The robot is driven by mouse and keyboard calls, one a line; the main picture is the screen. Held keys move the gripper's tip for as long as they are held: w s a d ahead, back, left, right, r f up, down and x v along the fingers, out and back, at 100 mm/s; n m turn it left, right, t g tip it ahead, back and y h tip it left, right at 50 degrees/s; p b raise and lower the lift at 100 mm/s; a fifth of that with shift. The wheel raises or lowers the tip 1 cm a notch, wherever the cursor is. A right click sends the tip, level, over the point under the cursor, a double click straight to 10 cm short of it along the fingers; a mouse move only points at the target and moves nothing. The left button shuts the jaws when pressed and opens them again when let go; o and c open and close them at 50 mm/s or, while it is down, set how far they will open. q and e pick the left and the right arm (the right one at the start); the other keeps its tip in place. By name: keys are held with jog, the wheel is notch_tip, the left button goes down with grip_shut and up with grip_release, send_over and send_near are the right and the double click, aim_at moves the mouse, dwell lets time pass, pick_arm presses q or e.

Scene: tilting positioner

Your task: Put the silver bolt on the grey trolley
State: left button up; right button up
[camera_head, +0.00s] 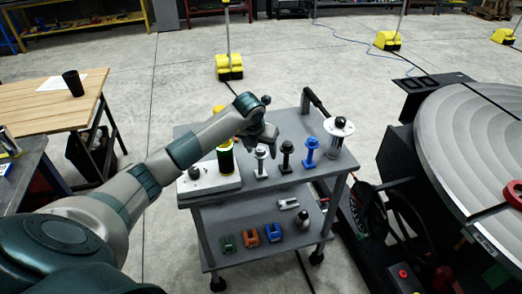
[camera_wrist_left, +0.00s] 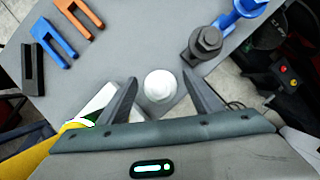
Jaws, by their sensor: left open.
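The silver bolt (camera_head: 261,160) stands upright on the top of the grey trolley (camera_head: 285,187), left of a black bolt (camera_head: 286,157) and a blue bolt (camera_head: 309,153). In the left wrist view the pale round head of the silver bolt (camera_wrist_left: 160,86) shows between the fingers. My left gripper (camera_head: 262,143) is just above the silver bolt. It is open and empty, with one finger on either side of the bolt head in the left wrist view (camera_wrist_left: 160,98). How far the fingertips are above the bolt is hard to tell. My right gripper is not in view.
A green-black cylinder (camera_head: 225,158) stands at the left of the trolley top, and a white flanged spool (camera_head: 338,129) at the right. Green, orange and blue clamps (camera_head: 273,232) lie on the lower shelf. A large round positioner table (camera_head: 470,140) stands at the right.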

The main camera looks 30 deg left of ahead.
pick_arm(q)
jog(key=b+v, duration=0.3)
jog(key=v, duration=0.9)
jog(key=shift+b, duration=0.3)
jog(key=shift+f, duration=0.15)
